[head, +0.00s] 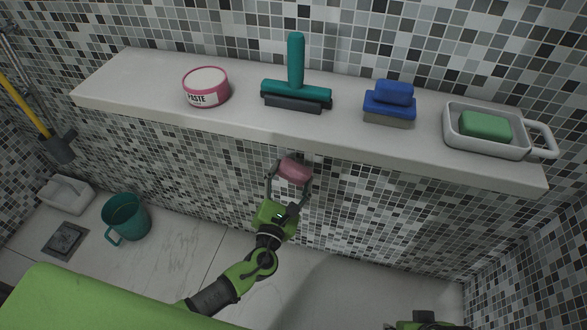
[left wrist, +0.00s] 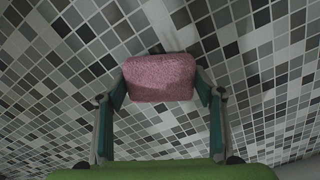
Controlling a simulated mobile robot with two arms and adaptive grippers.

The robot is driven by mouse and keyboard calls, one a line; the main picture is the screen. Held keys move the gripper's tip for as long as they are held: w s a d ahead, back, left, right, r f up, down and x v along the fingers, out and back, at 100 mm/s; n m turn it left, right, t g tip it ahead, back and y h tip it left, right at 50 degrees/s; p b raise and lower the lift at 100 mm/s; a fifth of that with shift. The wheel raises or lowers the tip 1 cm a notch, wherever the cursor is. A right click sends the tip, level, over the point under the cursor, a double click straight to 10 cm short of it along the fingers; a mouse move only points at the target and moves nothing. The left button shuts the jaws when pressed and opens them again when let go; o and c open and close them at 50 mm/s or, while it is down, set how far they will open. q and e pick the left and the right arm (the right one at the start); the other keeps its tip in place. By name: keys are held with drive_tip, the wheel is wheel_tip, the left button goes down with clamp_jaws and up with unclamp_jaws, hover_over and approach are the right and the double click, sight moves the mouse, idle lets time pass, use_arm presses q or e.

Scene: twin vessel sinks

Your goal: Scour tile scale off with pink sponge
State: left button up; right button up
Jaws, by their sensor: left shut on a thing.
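The pink sponge (head: 295,171) is held between the two fingers of my left gripper (head: 289,182), just below the front edge of the ledge. In the left wrist view the pink sponge (left wrist: 159,78) sits between the fingertips of my left gripper (left wrist: 160,90), in front of the mosaic tiles (left wrist: 240,65). A pale smear shows on the tiles just above the sponge in that view. I cannot tell whether the sponge touches the wall. A small green and black part of my right arm (head: 427,322) shows at the bottom right; its fingers are not visible.
On the white ledge (head: 140,82) stand a paste tub (head: 206,84), a teal squeegee (head: 296,70), a blue-handled brush (head: 389,101) and a tray (head: 448,131) with green soap (head: 485,125).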

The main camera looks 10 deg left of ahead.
use_arm(q)
drive_tip(key=s, duration=0.3)
drive_tip(key=shift+s+a, duration=0.1)
drive_tip(key=shift+s, duration=0.2)
drive_tip(key=shift+s+p, duration=0.4)
drive_tip(key=shift+s, duration=0.85)
use_arm(e)
wheel_tip(320, 180, down, 4)
drive_tip(key=shift+r, duration=0.25)
use_arm(q)
drive_tip(key=shift+o, duration=0.7)
drive_tip(key=shift+c, duration=0.7)
use_arm(e)
drive_tip(key=shift+w+r, duration=0.1)
drive_tip(key=shift+r, duration=0.05)
use_arm(q)
drive_tip(key=shift+a+r, duration=0.1)
use_arm(e)
drive_tip(key=shift+a+r, duration=0.1)
